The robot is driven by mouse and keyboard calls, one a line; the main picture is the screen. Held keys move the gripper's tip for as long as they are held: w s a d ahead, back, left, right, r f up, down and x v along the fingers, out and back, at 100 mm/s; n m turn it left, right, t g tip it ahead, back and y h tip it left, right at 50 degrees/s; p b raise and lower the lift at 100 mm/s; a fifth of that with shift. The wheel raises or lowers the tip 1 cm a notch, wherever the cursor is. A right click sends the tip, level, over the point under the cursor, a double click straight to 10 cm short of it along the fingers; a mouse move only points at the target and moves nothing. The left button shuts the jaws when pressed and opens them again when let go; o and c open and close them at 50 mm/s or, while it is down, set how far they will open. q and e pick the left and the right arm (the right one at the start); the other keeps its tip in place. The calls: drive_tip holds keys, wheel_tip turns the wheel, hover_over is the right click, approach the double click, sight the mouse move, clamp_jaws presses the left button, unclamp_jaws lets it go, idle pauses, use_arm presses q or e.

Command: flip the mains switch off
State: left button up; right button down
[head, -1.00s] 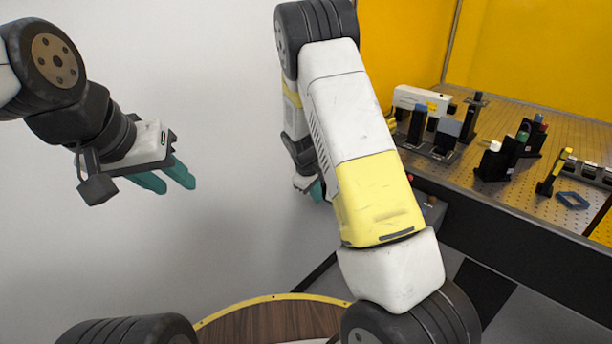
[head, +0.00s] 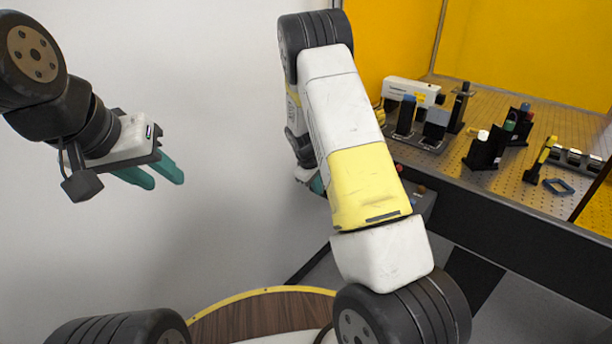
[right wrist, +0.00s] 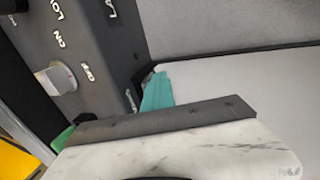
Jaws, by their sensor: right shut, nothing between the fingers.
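A dark control panel (right wrist: 95,45) fills the upper left of the right wrist view. It carries white lettering, partly cut off, with ON and OFF marks beside a pale grey knob (right wrist: 57,78). A small light lever (right wrist: 131,101) sits near the panel's edge; I cannot tell which control is the mains switch. My right gripper (right wrist: 157,92) is shut and empty, its teal fingers close beside that edge; contact is unclear. In the head view, the right gripper (head: 316,184) is mostly hidden by my right arm. My left gripper (head: 165,182) is open and empty before the wall.
In the head view, a grey box (head: 424,200) with a red and an orange control shows partly behind my right arm. A pale wall stands left.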

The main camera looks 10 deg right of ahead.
drive_tip(key=shift+r, duration=0.2)
drive_tip(key=shift+r, duration=0.7)
